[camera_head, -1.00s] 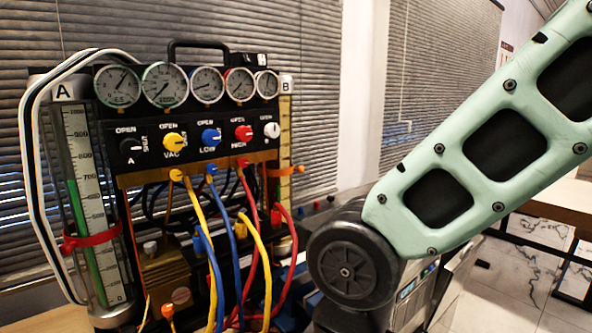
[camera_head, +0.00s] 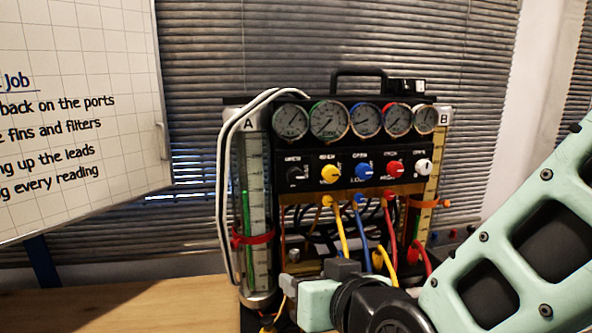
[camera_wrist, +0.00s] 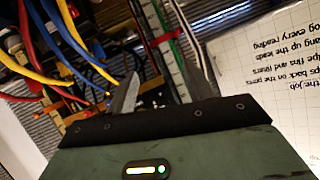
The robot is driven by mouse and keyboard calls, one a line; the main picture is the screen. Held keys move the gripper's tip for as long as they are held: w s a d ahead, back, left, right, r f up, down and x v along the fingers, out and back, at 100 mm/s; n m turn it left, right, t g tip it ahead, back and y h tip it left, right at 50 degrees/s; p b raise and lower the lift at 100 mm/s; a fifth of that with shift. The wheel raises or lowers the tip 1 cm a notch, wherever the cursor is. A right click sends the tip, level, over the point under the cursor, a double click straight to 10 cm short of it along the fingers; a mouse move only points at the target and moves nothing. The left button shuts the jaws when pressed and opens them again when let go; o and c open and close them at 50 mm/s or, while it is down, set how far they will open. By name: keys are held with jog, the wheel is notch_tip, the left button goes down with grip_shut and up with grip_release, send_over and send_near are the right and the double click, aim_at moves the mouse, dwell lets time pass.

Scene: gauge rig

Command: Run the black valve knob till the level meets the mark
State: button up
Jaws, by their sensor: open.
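Tube A (camera_head: 263,195) stands upright at the rig's left, with a scale and a green column (camera_head: 246,208). The column's top is clearly above the red band (camera_head: 253,239) around the tube. My gripper (camera_wrist: 165,88) is open in the wrist view, with nothing between its fingers. The tube and its red band (camera_wrist: 164,38) lie beyond the fingertips. The wrist view is turned over, and I cannot make out the black knob there.
Yellow, blue and red hoses (camera_head: 365,235) hang in front of the rig. Yellow, blue, red and white knobs sit right of the black one. A whiteboard (camera_head: 75,110) stands at the left. The wooden bench (camera_head: 120,305) is clear at the left.

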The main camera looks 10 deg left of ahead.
notch_tip(320, 180, up, 9)
jog(key=w+m+t+h+p, duration=0.2)
jog(key=t+p, duration=0.1)
jog(key=t, duration=0.3)
jog(key=p, duration=0.7)
send_near(296, 179)
jog(key=x, duration=0.9)
jog(key=shift+w+r, duration=0.15)
jog(key=shift+w+a, duration=0.2)
jog(key=shift+w, duration=0.3)
jog(key=c, duration=1)
